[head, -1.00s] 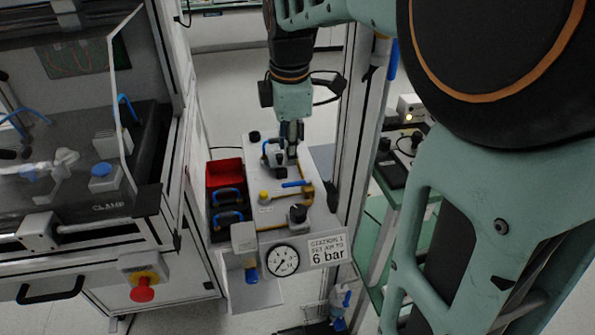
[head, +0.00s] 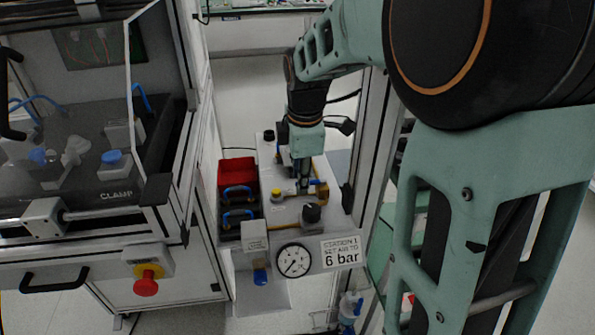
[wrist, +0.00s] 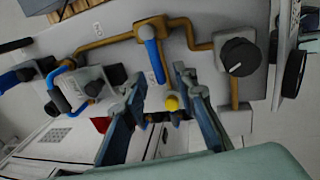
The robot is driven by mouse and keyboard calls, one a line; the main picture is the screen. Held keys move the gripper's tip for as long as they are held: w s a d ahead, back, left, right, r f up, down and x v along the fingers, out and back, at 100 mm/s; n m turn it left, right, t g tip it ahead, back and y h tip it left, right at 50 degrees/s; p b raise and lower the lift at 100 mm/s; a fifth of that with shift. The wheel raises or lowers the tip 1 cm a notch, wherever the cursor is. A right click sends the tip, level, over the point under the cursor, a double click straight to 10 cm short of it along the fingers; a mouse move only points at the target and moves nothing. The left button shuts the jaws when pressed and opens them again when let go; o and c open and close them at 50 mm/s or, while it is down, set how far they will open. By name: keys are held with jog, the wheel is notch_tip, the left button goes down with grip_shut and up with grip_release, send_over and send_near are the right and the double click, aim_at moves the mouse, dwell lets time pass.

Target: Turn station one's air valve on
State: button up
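The air valve has a blue lever handle (wrist: 151,52) on amber pipework, upper middle in the wrist view. In the head view my gripper hides most of it. My gripper (wrist: 161,78) is open, with one finger on each side of the lever's free end in the wrist view. I see no grip on the lever and cannot tell the remaining depth gap. In the head view my gripper (head: 304,190) points down over the station one panel (head: 285,218). The pressure gauge (head: 294,260) and the 6 bar sign (head: 341,252) are on its front.
A black knob (wrist: 239,56) stands right of the lever in the wrist view. A yellow button (wrist: 171,103) shows between the fingers. A red bin (head: 237,171) and blue-handled parts lie left of the panel. A frame post (head: 372,165) rises close on the right.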

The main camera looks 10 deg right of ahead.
jog(key=shift+c, duration=0.5)
grip_shut()
